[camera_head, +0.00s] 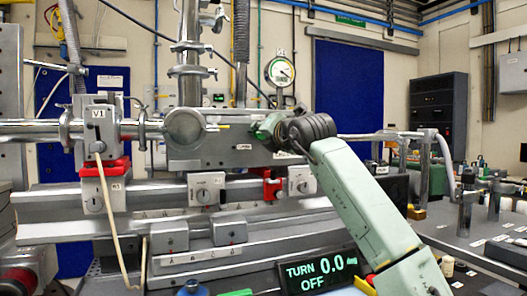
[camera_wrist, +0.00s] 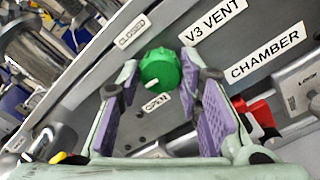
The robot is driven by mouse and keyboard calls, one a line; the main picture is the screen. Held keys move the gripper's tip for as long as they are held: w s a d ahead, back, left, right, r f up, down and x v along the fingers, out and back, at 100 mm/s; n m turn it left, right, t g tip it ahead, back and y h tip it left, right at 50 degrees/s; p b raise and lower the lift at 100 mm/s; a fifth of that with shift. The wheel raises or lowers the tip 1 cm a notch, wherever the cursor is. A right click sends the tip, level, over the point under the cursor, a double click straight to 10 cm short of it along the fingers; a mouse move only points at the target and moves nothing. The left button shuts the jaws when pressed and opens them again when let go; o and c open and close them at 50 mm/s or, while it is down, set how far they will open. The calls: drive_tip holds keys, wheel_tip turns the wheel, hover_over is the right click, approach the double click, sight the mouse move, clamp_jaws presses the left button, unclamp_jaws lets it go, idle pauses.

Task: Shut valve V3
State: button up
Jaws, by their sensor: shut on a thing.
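The V3 valve is a round green knob (camera_wrist: 160,68) on a grey panel in the wrist view. The "V3 VENT" label (camera_wrist: 212,22) is beside it, with a "CLOSED" label (camera_wrist: 132,31) and an "OPEN" label (camera_wrist: 155,102) around the knob. The knob's white mark points toward the "OPEN" label. My gripper (camera_wrist: 161,77) has its purple-padded fingers on either side of the knob and is shut on it. In the head view my gripper (camera_head: 268,128) is at the panel below the round gauge; the arm hides part of the panel.
A display (camera_head: 320,272) reads "TURN 0.0" and "OFF". A round gauge (camera_head: 280,71) stands above the panel. Valve V1 (camera_head: 98,128) and a steel pipe are at left. A red part (camera_wrist: 262,112) and a "CHAMBER" label (camera_wrist: 265,52) are close to my right finger.

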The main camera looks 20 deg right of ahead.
drive_tip(key=shift+d+f+m+b, duration=0.1)
drive_tip(key=shift+m+b, duration=2.65)
drive_tip(key=shift+m, duration=1.4)
drive_tip(key=shift+d+f+m+b, duration=0.1)
drive_tip(key=shift+m+b, duration=2.65)
drive_tip(key=shift+m, duration=1.4)
drive_tip(key=o, duration=1.2)
drive_tip(key=shift+c, duration=0.2)
drive_tip(key=shift+a, duration=0.1)
drive_tip(key=shift+s+r, duration=0.1)
drive_tip(key=shift+s, duration=0.05)
drive_tip(key=s, duration=0.7)
drive_tip(key=shift+s, duration=0.15)
